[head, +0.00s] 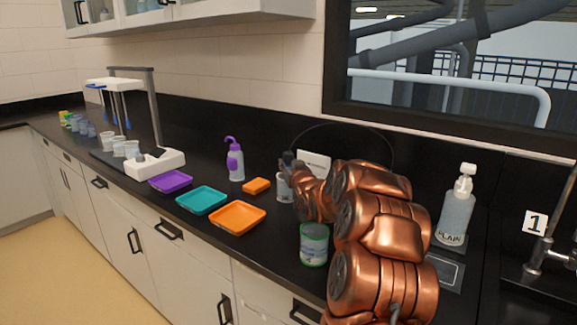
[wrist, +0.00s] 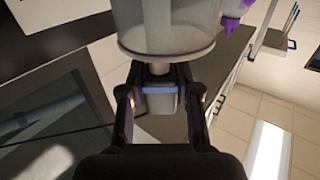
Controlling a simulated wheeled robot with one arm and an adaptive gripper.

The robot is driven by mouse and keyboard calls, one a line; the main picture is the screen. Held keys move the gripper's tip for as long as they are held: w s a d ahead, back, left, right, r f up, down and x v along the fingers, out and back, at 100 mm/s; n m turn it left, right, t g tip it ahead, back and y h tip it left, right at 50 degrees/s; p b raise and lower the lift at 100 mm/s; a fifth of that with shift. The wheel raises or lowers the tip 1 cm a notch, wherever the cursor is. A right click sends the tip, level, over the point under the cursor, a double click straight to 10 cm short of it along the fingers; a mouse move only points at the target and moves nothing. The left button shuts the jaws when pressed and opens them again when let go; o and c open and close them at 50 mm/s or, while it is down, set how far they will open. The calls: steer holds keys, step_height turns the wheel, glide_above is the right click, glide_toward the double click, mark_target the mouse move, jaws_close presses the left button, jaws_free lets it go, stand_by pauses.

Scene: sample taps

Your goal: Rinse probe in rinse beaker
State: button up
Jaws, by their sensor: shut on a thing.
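My gripper (wrist: 163,108) is shut on a grey probe (wrist: 160,103) with a blue band, seen between its two dark fingers in the wrist view. A clear beaker (wrist: 165,35) fills the top middle of that view, just beyond the probe, and hides the probe's far end. I cannot tell whether the tip is inside it. In the head view my gripper (head: 290,160) is directly above a clear beaker (head: 284,188) on the black counter, and my copper arm hides part of both. Another beaker with a green rim (head: 314,246) stands nearer the front edge.
Purple (head: 170,182), teal (head: 202,200) and orange (head: 237,217) trays line the front edge.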

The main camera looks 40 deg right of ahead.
steer(key=shift+w+a+b, duration=0.2)
steer(key=shift+a+b, duration=0.2)
steer(key=shift+a, duration=0.05)
steer(key=shift+s+a+b, duration=0.25)
steer(key=shift+s+b, duration=0.2)
steer(key=shift+s, duration=0.05)
steer(key=shift+w+d, duration=0.15)
steer(key=shift+d, duration=0.2)
stand_by(0.5)
steer(key=shift+r, duration=0.1)
stand_by(0.4)
steer(key=shift+r+p, duration=1.55)
steer(key=shift+r, duration=3.1)
steer(key=shift+r+p, duration=0.7)
steer(key=shift+r, duration=0.75)
